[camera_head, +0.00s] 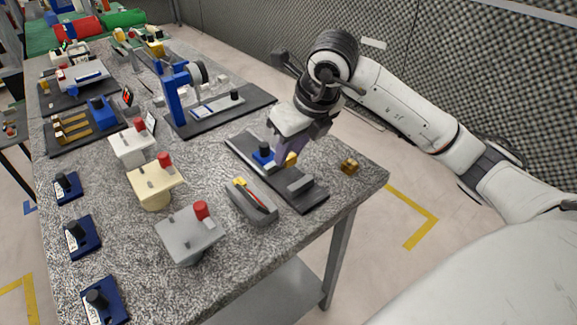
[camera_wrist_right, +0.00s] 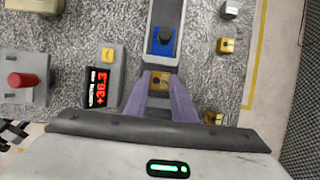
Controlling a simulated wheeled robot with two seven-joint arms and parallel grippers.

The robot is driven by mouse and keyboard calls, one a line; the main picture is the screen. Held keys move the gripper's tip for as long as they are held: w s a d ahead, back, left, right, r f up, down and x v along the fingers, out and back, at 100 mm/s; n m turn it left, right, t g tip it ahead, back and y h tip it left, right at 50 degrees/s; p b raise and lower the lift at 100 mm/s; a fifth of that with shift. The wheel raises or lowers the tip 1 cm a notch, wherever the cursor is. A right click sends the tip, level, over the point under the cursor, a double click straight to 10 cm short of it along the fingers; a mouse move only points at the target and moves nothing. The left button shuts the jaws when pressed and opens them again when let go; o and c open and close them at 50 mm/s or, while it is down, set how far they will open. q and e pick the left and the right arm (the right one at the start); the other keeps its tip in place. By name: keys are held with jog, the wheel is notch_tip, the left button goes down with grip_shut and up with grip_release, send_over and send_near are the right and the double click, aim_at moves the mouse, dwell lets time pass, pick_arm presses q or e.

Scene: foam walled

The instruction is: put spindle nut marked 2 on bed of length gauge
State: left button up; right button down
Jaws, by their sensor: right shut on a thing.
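The length gauge is a dark base (camera_head: 313,197) with a grey bed near the table's right edge. On it stands a blue slide with a black knob (camera_head: 263,153), which also shows in the right wrist view (camera_wrist_right: 163,42). My right gripper (camera_head: 287,154) is over the gauge, shut on a brass-yellow nut (camera_head: 291,159). In the wrist view the nut (camera_wrist_right: 160,82) sits between the purple fingers, over the bed and just below the blue slide. I cannot tell whether it touches the bed. Its mark is not readable. My left gripper is not in view.
Other brass nuts lie on the table beside the gauge (camera_wrist_right: 226,46) (camera_wrist_right: 213,118). A grey display unit (camera_head: 250,201) with red digits stands on the other side. Several pedestals with red knobs (camera_head: 190,236) and a blue-framed device (camera_head: 174,95) stand farther left and back.

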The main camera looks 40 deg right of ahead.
aim_at(292, 161)
jog(key=shift+f, duration=2.25)
jog(key=c, duration=1.5)
grip_release()
jog(key=shift+f, duration=0.1)
jog(key=v, duration=1.2)
